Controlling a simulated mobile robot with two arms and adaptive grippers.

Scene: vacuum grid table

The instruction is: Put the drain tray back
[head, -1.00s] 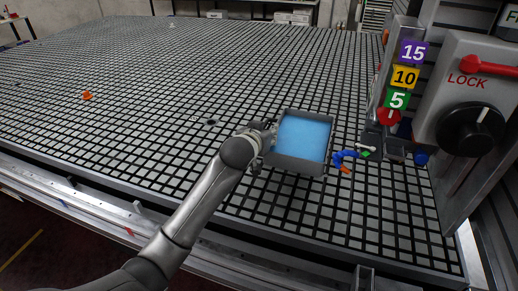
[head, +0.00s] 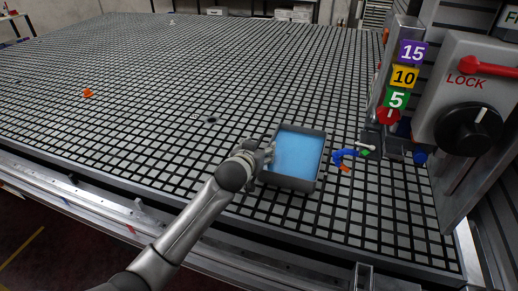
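The drain tray (head: 291,184) is a shallow grey tray with a light blue floor or contents. It lies on or just above the grid table, slightly turned; I cannot tell if it is lifted. My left gripper (head: 268,153) is at the tray's left wall, with its fingers at the rim. The fingers are small and partly hidden by the wrist, so their closure does not show clearly. My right gripper is not in view.
The black grid table (head: 150,100) is mostly clear. Blue and orange fittings (head: 345,156) sit just right of the tray. A grey panel with a black knob (head: 470,130) and red lever (head: 490,66) stands at the right. A small orange piece (head: 88,92) lies far left.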

